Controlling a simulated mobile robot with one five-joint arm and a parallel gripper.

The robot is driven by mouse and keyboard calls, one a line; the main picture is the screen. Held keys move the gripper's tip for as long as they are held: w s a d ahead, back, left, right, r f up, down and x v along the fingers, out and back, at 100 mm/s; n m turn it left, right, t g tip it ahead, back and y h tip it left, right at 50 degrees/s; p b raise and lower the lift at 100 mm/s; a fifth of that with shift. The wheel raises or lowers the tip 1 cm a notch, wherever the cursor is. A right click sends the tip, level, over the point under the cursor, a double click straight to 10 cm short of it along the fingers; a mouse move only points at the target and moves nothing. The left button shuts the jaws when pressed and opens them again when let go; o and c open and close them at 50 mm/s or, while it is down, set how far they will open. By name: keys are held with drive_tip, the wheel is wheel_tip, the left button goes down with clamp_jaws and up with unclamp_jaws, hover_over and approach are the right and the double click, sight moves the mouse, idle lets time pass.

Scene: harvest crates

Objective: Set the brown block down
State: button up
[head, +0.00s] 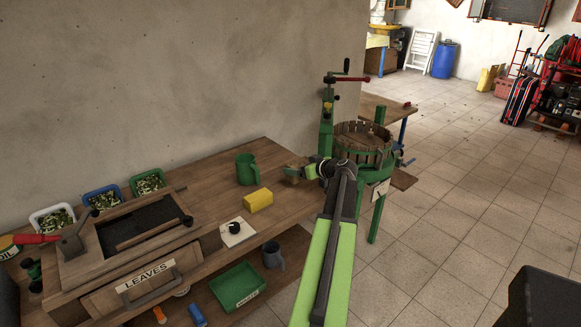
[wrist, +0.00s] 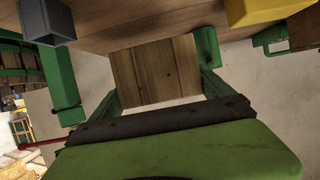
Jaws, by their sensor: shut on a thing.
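My gripper (head: 298,171) is over the right end of the wooden bench (head: 222,176), near the wall side. In the wrist view my gripper (wrist: 160,75) is shut on the brown block (wrist: 155,72), a wood-grained piece held between the two green fingers. In the head view the brown block (head: 290,173) is small and partly hidden by my gripper. I cannot tell whether the block touches the bench top.
A green mug (head: 247,169) and a yellow block (head: 258,200) stand left of my gripper. A green press with a slatted wooden basket (head: 362,145) is close on the right. Small crates with leaves (head: 148,183) line the bench's back left.

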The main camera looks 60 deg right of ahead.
drive_tip(key=s+d+r+p, duration=0.3)
drive_tip(key=s+r+p, duration=0.4)
drive_tip(key=r+p, duration=0.1)
drive_tip(key=shift+d+r, duration=0.2)
drive_tip(key=shift+r, duration=0.45)
drive_tip(key=shift+w, duration=0.1)
idle(0.4)
